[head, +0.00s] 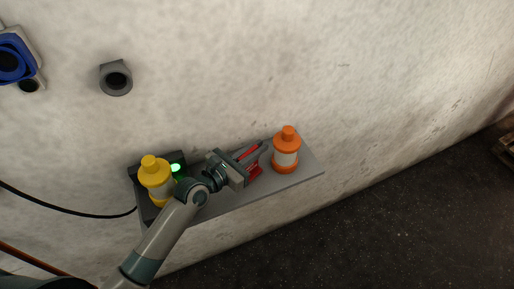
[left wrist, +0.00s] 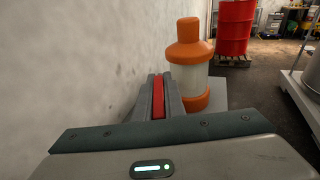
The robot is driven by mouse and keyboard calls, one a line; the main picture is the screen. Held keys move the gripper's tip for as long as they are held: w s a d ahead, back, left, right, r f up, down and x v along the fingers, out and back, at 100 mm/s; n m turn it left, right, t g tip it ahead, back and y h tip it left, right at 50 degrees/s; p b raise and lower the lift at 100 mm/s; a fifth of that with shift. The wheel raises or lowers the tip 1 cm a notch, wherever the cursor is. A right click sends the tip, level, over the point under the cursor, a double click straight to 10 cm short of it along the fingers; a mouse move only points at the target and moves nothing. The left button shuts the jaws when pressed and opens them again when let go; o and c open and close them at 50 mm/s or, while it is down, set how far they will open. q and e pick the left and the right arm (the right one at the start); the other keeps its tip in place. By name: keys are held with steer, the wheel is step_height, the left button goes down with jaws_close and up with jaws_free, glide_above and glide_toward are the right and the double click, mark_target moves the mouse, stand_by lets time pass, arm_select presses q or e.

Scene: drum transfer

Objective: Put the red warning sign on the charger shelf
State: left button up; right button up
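The red warning sign (head: 256,171) shows in the head view as red parts between and beside the fingers of my left gripper (head: 253,158). In the left wrist view a red strip of the sign (left wrist: 158,98) lies between the two close grey fingers, so the gripper appears shut on it. The rest of the sign is hidden by the fingers. The gripper is over the middle of the grey charger shelf (head: 308,172) on the wall. I cannot tell whether the sign touches the shelf. My right gripper is not in view.
An orange-capped bottle (head: 286,152) stands on the shelf just right of the fingers. A yellow-capped bottle (head: 154,178) and a dark charger (head: 173,158) with a green light are at the shelf's left end. A red drum (left wrist: 235,27) stands farther off.

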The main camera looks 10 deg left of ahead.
mark_target(241, 158)
arm_select(q)
steer(key=o, duration=0.4)
steer(key=shift+c, duration=0.2)
steer(key=shift+s+a+r, duration=0.1)
steer(key=b+v, duration=0.2)
steer(key=v, duration=0.4)
steer(key=shift+s+a+r, duration=0.15)
steer(key=shift+s+a, duration=0.2)
steer(key=shift+s, duration=0.15)
